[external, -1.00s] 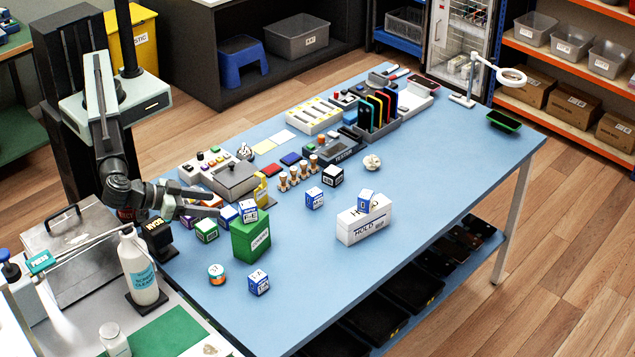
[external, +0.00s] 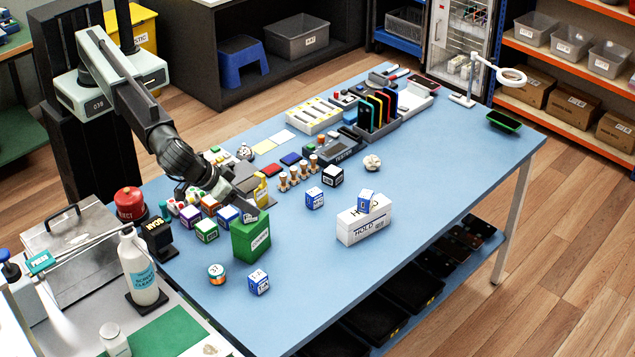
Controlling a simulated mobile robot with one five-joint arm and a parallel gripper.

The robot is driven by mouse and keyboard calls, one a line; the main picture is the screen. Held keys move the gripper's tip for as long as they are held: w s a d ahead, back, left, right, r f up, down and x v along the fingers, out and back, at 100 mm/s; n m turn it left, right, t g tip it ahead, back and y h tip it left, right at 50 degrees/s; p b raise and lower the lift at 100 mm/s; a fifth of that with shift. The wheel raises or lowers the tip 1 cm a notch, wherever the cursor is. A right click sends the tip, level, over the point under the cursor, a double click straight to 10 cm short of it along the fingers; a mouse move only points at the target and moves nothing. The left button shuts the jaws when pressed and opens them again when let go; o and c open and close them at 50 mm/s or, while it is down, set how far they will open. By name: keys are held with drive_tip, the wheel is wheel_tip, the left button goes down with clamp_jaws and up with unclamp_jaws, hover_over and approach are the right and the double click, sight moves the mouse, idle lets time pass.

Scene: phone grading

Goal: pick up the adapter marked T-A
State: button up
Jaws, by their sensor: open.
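Several small white cubes with coloured faces are on the table, and their marks are too small to read surely, so I cannot tell which is T-A. One blue-and-white cube (external: 259,282) lies at the near edge. Another blue-and-white cube (external: 315,198) stands mid-table. A third (external: 367,200) sits on the white HOLD box (external: 362,229). A fourth (external: 249,215) is at the top of the green box (external: 251,242), partly hidden by my gripper (external: 246,206). My gripper is open, tilted down just above or beside that cube; I cannot tell whether they touch.
A green-edged cube (external: 206,230) and a purple-edged cube (external: 187,214) stand left of the green box. An orange-and-teal round item (external: 216,273) is in front. Wooden stamps (external: 295,174) and a black cube (external: 332,175) are behind. The table's right front is clear.

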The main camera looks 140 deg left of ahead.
drive_tip(key=w+a+r+h+p, duration=0.2)
drive_tip(key=w, duration=0.1)
drive_tip(key=n+g+h+b, duration=0.25)
drive_tip(key=h+b, duration=0.25)
drive_tip(key=b, duration=0.3)
hover_over(258, 276)
drive_tip(key=shift+n, duration=0.25)
drive_tip(key=f, duration=1.1)
drive_tip(key=shift+w+d+f, duration=0.15)
drive_tip(key=shift+d+f, duration=0.05)
drive_tip(key=shift+f, duration=0.1)
drive_tip(key=shift+d+p, duration=0.15)
drive_tip(key=shift+p, duration=0.15)
drive_tip(key=f+b, duration=0.8)
drive_tip(key=shift+s+a, duration=0.25)
drive_tip(key=shift+a, duration=0.1)
drive_tip(key=shift+r, duration=0.25)
clamp_jaws()
wheel_tip(258, 276, up, 10)
drive_tip(key=p, duration=1)
drive_tip(key=shift+r, duration=0.1)
